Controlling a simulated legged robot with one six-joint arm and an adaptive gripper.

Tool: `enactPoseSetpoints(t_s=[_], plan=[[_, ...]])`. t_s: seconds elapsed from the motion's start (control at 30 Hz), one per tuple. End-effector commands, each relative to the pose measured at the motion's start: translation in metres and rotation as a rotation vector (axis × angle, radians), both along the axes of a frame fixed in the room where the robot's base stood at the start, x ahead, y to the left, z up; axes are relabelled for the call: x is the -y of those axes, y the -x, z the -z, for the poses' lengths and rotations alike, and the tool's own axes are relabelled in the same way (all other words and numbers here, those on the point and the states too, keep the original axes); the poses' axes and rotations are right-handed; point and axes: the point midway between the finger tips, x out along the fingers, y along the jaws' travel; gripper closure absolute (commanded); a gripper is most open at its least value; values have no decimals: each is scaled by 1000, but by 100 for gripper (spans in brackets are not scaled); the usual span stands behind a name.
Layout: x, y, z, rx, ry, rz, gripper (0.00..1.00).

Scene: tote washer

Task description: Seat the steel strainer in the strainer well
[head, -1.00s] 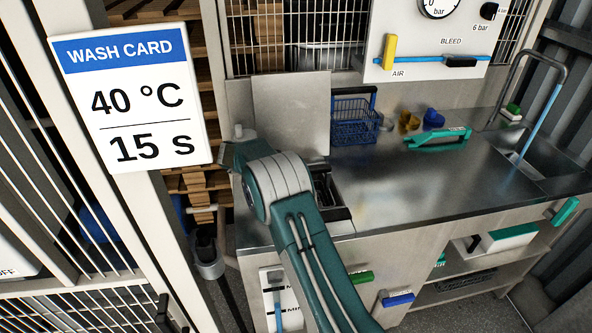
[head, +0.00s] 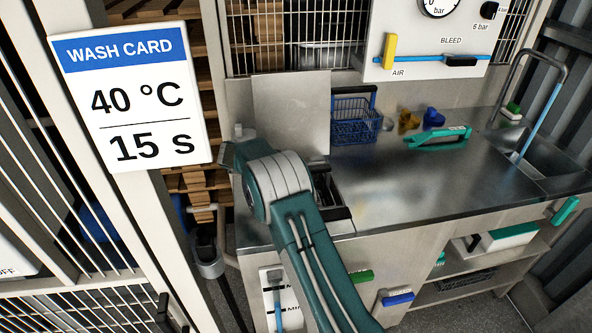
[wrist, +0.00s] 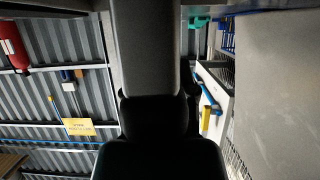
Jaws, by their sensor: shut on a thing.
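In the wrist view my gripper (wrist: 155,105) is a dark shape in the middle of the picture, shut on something. A plain grey block (wrist: 148,48) lies straight beyond it, in line with the jaws. I take this to be the steel strainer, but its shape and lower end cannot be made out. In the head view my arm hides the gripper and whatever it holds. A dark opening (head: 324,188) in the steel counter shows just right of my arm. I cannot tell whether it is the strainer well.
An upright steel panel (head: 291,112) stands behind my arm. A blue basket (head: 354,122), small yellow and blue items and a green tool (head: 438,138) lie along the counter's back. The sink (head: 528,163) is at right. The counter's middle is clear.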

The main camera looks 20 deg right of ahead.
Motion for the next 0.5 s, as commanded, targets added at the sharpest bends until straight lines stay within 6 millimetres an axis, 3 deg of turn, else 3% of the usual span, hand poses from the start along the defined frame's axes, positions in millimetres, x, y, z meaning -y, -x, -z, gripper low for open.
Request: enactPoseSetpoints(t_s=[0.5], plan=[[0,0,0,3,2,0,100]])
